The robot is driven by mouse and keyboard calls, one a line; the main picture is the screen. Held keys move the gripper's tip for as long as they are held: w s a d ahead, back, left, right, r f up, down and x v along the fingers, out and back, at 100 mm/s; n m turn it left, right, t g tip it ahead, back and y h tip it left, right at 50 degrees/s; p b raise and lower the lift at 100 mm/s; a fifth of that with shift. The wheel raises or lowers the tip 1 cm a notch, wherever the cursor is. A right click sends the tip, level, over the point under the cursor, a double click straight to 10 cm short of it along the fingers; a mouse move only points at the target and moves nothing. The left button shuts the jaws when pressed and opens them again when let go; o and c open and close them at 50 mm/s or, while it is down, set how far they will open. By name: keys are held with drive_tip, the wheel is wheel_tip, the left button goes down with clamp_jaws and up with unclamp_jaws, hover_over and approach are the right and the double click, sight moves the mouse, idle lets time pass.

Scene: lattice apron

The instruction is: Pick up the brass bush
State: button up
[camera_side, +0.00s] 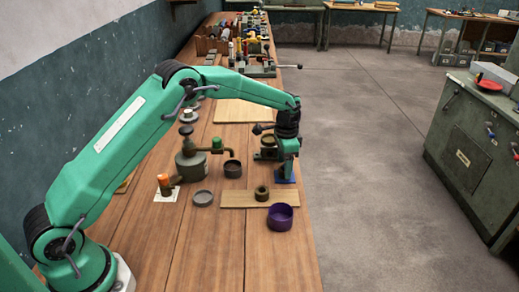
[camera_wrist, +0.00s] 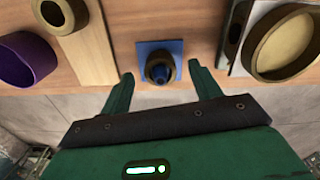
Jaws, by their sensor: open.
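The side view shows the plate (camera_side: 291,177) near the table's right edge; my gripper hides the ring there. My gripper (camera_wrist: 160,70) is open and empty, its fingertips apart on either side of the ring in the wrist view. In the side view my gripper (camera_side: 285,170) points down just over the plate. Another olive-brown ring (camera_wrist: 48,13) lies on a pale board (camera_wrist: 88,48); it also shows in the side view (camera_side: 257,193).
A purple cup (camera_side: 280,219) stands in front of the plate. A dark cup (camera_side: 232,170), a grey dish (camera_side: 203,199) and an oil-can-like vessel (camera_side: 190,166) stand to the left.

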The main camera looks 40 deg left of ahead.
drive_tip(key=shift+f, duration=0.6)
drive_tip(key=c, duration=1.3)
drive_tip(key=shift+o, duration=0.2)
drive_tip(key=shift+r, duration=0.1)
drive_tip(key=shift+r, duration=0.4)
wheel_tip(320, 180, up, 3)
drive_tip(key=shift+r, duration=0.15)
drive_tip(key=s+d+r, duration=0.6)
drive_tip(key=d, duration=0.3)
drive_tip(key=shift+s+d+r, duration=0.25)
drive_tip(key=shift+d+r, duration=0.1)
drive_tip(key=shift+r, duration=0.05)
